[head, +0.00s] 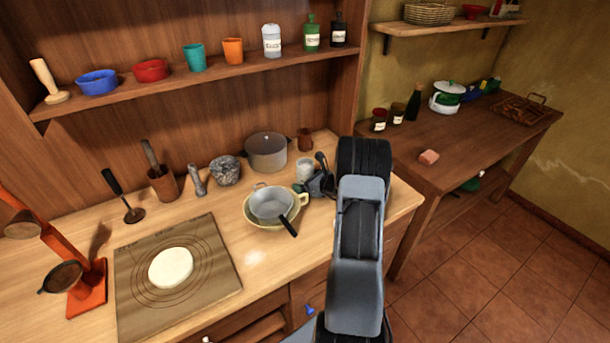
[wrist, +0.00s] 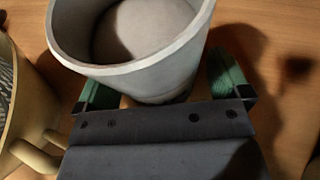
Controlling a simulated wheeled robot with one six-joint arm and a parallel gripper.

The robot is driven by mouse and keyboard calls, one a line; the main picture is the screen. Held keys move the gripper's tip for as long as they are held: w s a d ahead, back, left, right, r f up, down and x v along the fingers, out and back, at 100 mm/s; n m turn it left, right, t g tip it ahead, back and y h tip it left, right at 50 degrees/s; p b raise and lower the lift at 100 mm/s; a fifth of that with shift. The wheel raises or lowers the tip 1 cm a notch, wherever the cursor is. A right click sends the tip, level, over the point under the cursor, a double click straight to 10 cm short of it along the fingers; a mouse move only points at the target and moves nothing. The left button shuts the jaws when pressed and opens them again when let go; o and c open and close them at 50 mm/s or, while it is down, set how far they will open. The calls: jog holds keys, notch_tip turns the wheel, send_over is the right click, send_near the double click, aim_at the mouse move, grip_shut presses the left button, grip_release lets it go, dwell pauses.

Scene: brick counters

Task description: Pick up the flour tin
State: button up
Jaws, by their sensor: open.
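The flour tin, a pale grey open-topped round vessel, stands on the wooden counter in the head view (head: 304,169), partly hidden by my gripper. In the wrist view the tin (wrist: 140,72) fills the upper middle, and its smooth pale inside shows. My gripper (wrist: 162,88) is open, with one green-padded finger on each side of the tin's lower wall. I cannot tell whether either finger touches it. In the head view my gripper (head: 317,186) is low beside the tin, with its fingers mostly hidden.
A cream bowl (head: 248,220) holding a strainer (head: 271,204) stands close left of the tin; its handle shows near the left finger. A grey pot (head: 266,153) and a small brown cup (head: 304,139) stand behind. A shelf (head: 175,86) runs above.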

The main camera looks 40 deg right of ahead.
aim_at(309, 169)
jog(key=c, duration=1.2)
jog(key=shift+r, duration=0.15)
jog(key=shift+r, duration=0.2)
notch_tip(309, 169, up, 2)
jog(key=shift+r+b, duration=0.2)
jog(key=shift+b, duration=0.4)
jog(key=s+r, duration=0.4)
jog(key=r, duration=0.1)
jog(key=shift+s+r, duration=0.25)
jog(key=shift+s, duration=0.05)
jog(key=s+r, duration=0.1)
jog(key=s, duration=0.2)
jog(key=s+r+b, duration=0.1)
jog(key=s+r, duration=0.1)
jog(key=s, duration=0.1)
jog(key=s+r, duration=0.1)
jog(key=s, duration=0.2)
jog(key=shift+s+a+r+b, duration=0.25)
jog(key=shift+a+b, duration=0.05)
